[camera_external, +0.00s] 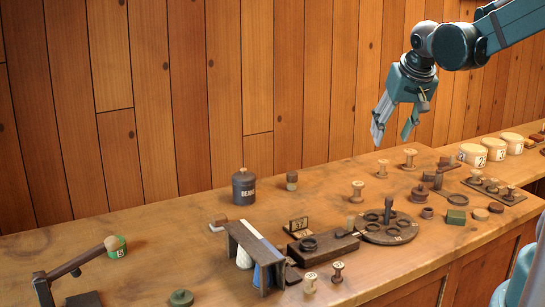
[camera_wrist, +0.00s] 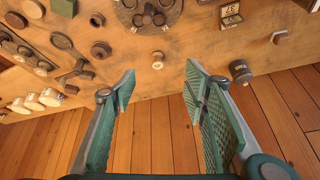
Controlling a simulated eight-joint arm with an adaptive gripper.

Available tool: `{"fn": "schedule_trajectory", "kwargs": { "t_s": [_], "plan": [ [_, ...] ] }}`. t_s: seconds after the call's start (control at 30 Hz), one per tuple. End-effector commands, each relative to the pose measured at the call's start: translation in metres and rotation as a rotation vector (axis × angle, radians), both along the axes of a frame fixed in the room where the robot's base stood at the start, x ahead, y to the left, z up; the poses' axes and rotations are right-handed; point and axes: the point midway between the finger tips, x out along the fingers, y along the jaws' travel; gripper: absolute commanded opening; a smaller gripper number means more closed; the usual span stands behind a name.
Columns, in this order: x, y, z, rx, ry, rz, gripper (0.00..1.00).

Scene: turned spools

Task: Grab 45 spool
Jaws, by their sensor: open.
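Several turned wooden spools stand on the workbench. Two browner spools stand near the front edge, one at the left (camera_external: 310,283) and one at the right (camera_external: 338,272). I cannot read a 45 on any of them. My gripper (camera_external: 394,142) is open and empty, well above the bench. In the wrist view, its fingers (camera_wrist: 160,78) are spread apart, with a small pale spool (camera_wrist: 158,60) beyond the gap.
A round dark board (camera_external: 385,236) with an upright post stands right of centre. A 37 plaque (camera_external: 298,226) and dark rack (camera_external: 255,249) stand left. Pale lidded tubs (camera_external: 473,154) are far right.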

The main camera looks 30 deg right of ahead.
Motion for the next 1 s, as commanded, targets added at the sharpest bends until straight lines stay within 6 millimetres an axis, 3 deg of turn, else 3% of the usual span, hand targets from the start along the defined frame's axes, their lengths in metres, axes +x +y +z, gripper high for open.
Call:
{"fn": "schedule_trajectory", "kwargs": {
  "t_s": [0.47,1.0],
  "plan": [
    [0.062,-0.013,-0.034,0.012,0.040,-0.149,0.44],
    [0.126,-0.028,-0.092,0.016,0.073,-0.326,0.44]
  ]
}}
